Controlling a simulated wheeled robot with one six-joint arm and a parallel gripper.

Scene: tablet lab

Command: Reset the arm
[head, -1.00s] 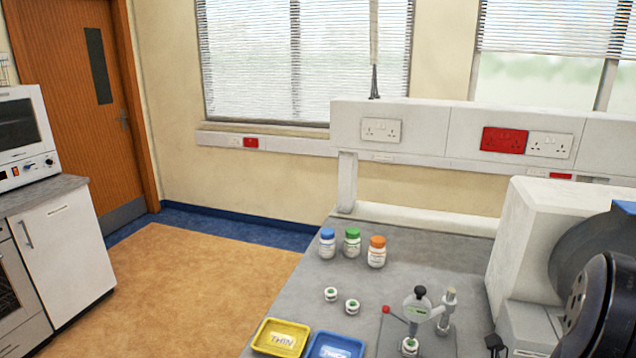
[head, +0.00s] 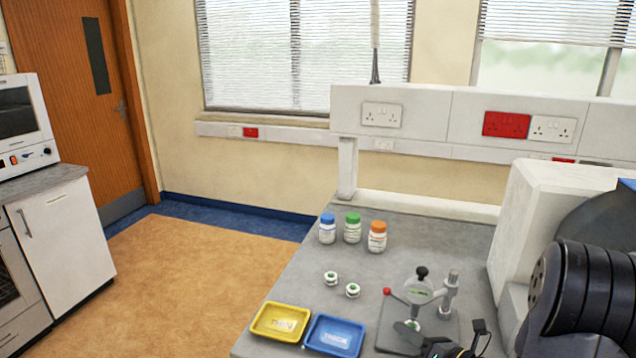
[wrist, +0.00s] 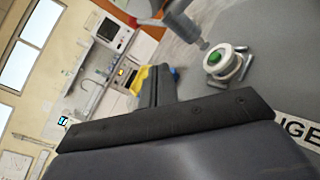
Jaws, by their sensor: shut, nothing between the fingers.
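My gripper (wrist: 163,85) shows in the wrist view as dark closed fingers beyond a black plate, with nothing between them. In the head view my dark arm comes in from the right, with its end low at the bottom edge, in front of the thickness gauge (head: 419,290). A white tablet with a green centre (wrist: 214,58) sits at the gauge, beside the fingers and apart from them in the wrist view. In the head view that tablet is partly hidden by a dark part. Two more such tablets (head: 331,278) (head: 352,290) lie on the grey bench (head: 300,278).
A yellow tray (head: 262,333) and a blue tray (head: 318,345) stand left of the gauge. Blue-, green- and orange-capped bottles (head: 327,229) (head: 352,228) (head: 377,237) stand farther back. A large white machine (head: 535,200) stands right. The bench between bottles and gauge is mostly clear.

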